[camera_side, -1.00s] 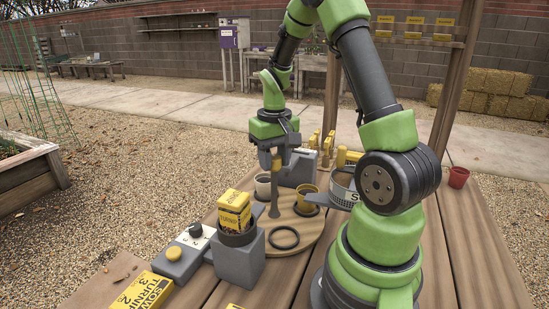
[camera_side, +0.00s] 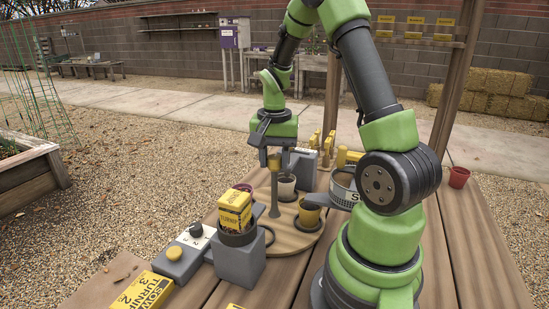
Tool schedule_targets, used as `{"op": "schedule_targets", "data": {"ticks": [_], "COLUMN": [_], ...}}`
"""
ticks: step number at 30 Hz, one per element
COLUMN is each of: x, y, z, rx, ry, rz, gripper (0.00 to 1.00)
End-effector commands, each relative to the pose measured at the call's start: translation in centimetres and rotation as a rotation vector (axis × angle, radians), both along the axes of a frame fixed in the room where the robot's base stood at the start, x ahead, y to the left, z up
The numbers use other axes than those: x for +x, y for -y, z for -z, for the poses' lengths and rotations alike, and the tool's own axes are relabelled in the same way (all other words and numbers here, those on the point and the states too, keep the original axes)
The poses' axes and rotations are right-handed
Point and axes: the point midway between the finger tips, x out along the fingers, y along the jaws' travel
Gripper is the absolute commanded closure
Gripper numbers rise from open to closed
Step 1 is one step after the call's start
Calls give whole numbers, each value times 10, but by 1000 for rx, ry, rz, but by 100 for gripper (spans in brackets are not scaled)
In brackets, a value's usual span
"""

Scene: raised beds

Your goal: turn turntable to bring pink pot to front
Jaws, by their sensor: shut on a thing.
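My gripper (camera_side: 274,158) points down and is shut on the handle's top. The pink pot (camera_side: 243,187) shows at the turntable's left, mostly hidden behind a yellow seed box. An empty black ring (camera_side: 268,236) lies at the front left, partly hidden by the grey holder.
The yellow seed box (camera_side: 235,210) sits in the grey holder (camera_side: 240,262) in front of the turntable. A control box (camera_side: 185,254) is at the left. A metal sieve (camera_side: 344,186) stands to the right, and a grey box (camera_side: 302,168) behind.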

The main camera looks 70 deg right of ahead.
Motion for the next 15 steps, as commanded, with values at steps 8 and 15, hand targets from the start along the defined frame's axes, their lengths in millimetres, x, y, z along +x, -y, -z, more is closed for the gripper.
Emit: {"op": "schedule_targets", "data": {"ticks": [8, 15], "x": [1, 1], "y": [1, 1], "z": [-1, -1], "rx": [-3, -3], "ry": [4, 4], "rz": [12, 11], "gripper": [87, 54]}}
